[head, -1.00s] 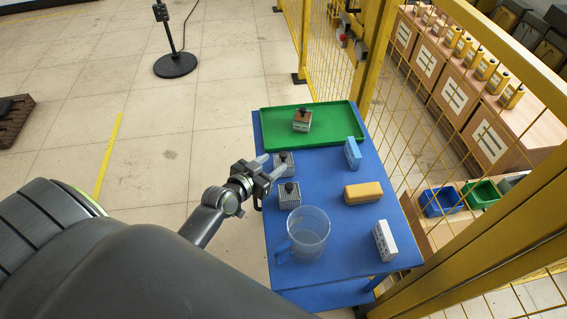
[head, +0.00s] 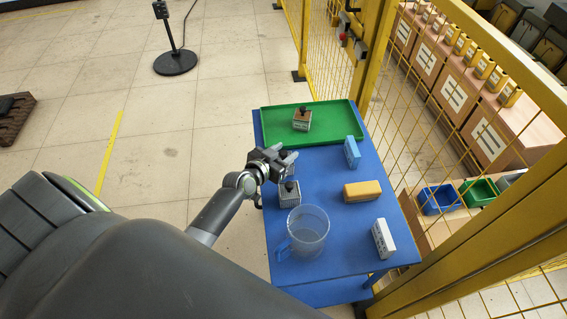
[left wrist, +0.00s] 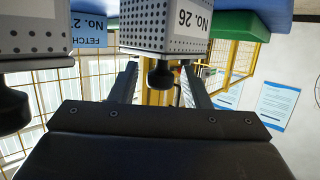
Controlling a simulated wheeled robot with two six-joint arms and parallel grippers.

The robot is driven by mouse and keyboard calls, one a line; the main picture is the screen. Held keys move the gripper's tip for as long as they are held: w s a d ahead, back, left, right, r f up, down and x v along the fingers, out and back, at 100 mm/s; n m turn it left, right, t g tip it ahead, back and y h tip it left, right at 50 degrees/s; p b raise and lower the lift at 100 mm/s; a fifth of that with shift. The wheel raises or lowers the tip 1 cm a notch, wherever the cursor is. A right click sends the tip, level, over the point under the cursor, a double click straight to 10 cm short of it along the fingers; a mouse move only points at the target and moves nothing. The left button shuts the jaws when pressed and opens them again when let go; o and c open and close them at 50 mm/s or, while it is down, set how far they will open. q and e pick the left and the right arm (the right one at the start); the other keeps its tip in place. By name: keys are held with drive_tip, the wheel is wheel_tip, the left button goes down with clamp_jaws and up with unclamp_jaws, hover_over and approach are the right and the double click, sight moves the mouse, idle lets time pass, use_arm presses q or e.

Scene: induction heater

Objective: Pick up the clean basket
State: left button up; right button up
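Two grey perforated baskets with black knobs stand at the left edge of the blue table. The far basket (head: 291,169) is mostly hidden by my left gripper (head: 284,160) in the head view. The near basket (head: 289,196) stands just below it. In the left wrist view, a basket marked No. 26 (left wrist: 165,25) appears upside down, its black knob (left wrist: 160,76) between my two open fingers (left wrist: 160,88), with gaps on both sides. Another basket (left wrist: 35,35) is at the left there. A third basket (head: 302,120) with a brown top sits on the green tray. My right gripper is out of view.
The blue table (head: 335,258) also bears the green tray (head: 340,113), a clear jug (head: 307,228) with a blue handle, a light-blue box (head: 352,152), a yellow block (head: 362,190) and a white block (head: 383,239). A yellow mesh fence (head: 420,150) stands to the right.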

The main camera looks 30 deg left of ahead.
use_arm(q)
clamp_jaws()
